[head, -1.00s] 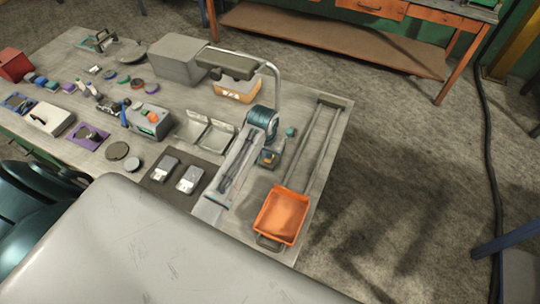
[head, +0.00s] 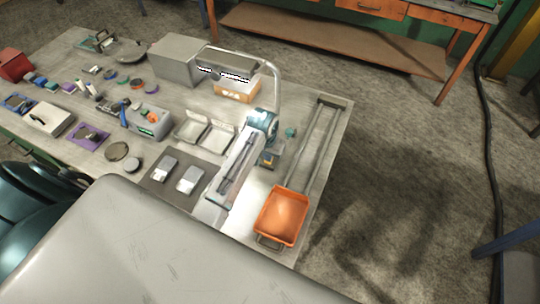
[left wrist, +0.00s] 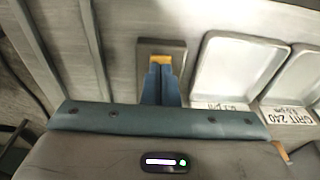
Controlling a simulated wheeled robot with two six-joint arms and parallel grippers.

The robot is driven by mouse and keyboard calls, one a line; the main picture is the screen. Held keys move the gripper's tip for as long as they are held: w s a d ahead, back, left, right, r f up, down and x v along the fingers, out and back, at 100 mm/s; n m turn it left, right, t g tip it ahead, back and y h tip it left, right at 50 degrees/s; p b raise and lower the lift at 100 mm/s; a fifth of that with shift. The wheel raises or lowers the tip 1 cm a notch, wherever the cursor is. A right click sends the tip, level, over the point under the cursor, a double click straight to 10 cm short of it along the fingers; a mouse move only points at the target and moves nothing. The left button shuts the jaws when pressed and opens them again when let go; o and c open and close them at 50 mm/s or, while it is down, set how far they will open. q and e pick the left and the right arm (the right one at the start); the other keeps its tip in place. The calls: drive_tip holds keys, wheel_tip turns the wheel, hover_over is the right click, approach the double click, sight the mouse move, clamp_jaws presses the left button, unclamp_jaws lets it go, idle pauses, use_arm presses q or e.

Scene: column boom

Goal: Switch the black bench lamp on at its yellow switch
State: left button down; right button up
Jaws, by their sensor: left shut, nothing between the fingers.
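The black bench lamp (head: 277,88) stands on the workbench, with a pale bent pole and a dark head. Bright white strips show along its head, and the bench around its base is brightly lit. Its dark base (left wrist: 146,46) carries the yellow switch (left wrist: 160,59). My left gripper (left wrist: 160,68) is shut and empty, its blue fingertips at the switch's near edge. I cannot tell whether they touch it. In the head view my left gripper (head: 270,146) points down at the base and hides most of the switch. My right gripper is not in view.
An orange tray (head: 282,216) with long rails lies right of the lamp base. Two open white trays (head: 206,133) are left of it, and a grey box (head: 178,60) stands behind. Small parts crowd the bench's left side. Open floor lies to the right.

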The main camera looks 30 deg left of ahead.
use_arm(q)
wheel_tip(320, 180, up, 2)
drive_tip(key=shift+r+p, duration=0.2)
drive_tip(key=shift+p, duration=0.4)
drive_tip(key=shift+r, duration=0.25)
wheel_tip(320, 180, up, 4)
idle(0.3)
